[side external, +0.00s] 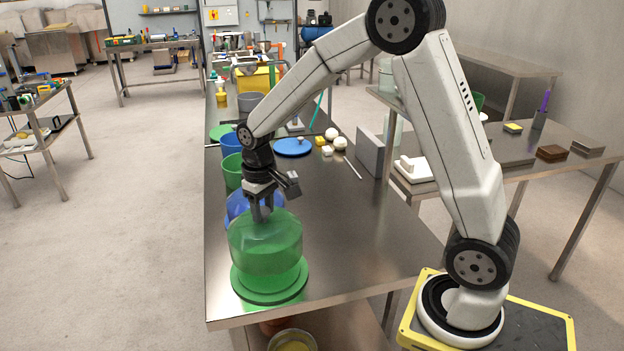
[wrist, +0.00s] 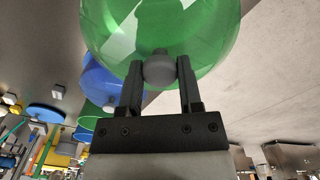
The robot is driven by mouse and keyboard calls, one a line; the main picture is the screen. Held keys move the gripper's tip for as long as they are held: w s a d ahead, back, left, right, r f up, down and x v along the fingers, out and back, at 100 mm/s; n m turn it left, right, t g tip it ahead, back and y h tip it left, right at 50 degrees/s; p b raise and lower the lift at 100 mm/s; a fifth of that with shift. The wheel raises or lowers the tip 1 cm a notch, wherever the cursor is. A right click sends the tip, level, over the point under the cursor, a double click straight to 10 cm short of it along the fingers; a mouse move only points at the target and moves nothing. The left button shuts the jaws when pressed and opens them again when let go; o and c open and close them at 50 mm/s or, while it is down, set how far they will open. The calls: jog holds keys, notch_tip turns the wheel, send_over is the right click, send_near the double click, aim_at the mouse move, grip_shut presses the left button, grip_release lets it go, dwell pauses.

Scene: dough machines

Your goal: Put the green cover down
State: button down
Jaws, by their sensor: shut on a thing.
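The green cover (side external: 265,238) is a see-through green dome with a grey knob on top. My gripper (side external: 262,208) is above it, with its fingers on both sides of the knob. In the wrist view the knob (wrist: 160,70) sits between the two fingers of my gripper (wrist: 160,88), and the green dome (wrist: 115,35) fills the area beyond. A round green base (side external: 270,290) lies on the steel table below the cover, near the front left corner. I cannot tell whether the cover's rim touches the base.
A blue cover (side external: 240,204) stands right behind the green one, with a green bucket (side external: 232,170) and a blue bucket (side external: 231,145) farther back. A blue disc (side external: 293,147) and pale dough balls (side external: 338,142) lie beyond. The steel table (side external: 350,235) is clear to the right.

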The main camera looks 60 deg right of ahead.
jog(key=s+d, duration=1.7)
jog(key=d, duration=0.2)
jog(key=shift+s+d+r, duration=0.15)
jog(key=shift+d+r, duration=0.05)
jog(key=shift+r, duration=0.05)
jog(key=shift+f, duration=0.1)
notch_tip(320, 180, down, 8)
dwell(0.5)
jog(key=shift+c, duration=1.4)
grip_release()
